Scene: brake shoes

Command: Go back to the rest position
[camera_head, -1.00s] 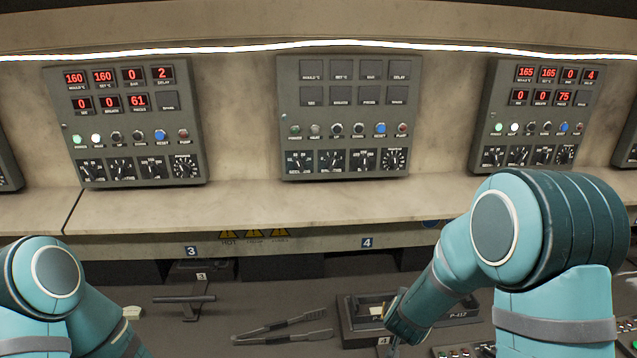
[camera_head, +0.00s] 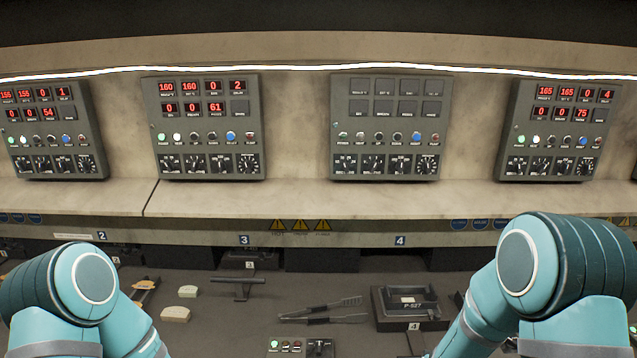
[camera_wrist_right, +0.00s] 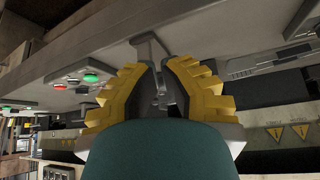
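In the head view my left arm (camera_head: 80,285) comes in at the lower left and my right arm (camera_head: 545,275) at the lower right. Both are bent, with their grippers below the picture edge. In the right wrist view my right gripper (camera_wrist_right: 155,72) shows two yellow ribbed fingers standing apart. I see nothing clamped between them; a grey handle-like part (camera_wrist_right: 150,45) shows beyond the fingertips, and I cannot tell how close it is. My left gripper is in no view.
Tongs (camera_head: 325,312) lie on the grey bench beside a dark tray (camera_head: 378,312) marked P-527. A dark T-shaped bar (camera_head: 238,281) and pale blocks (camera_head: 175,314) lie further left. A small button box (camera_head: 300,346) sits at the front. Control panels (camera_head: 390,128) line the back wall.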

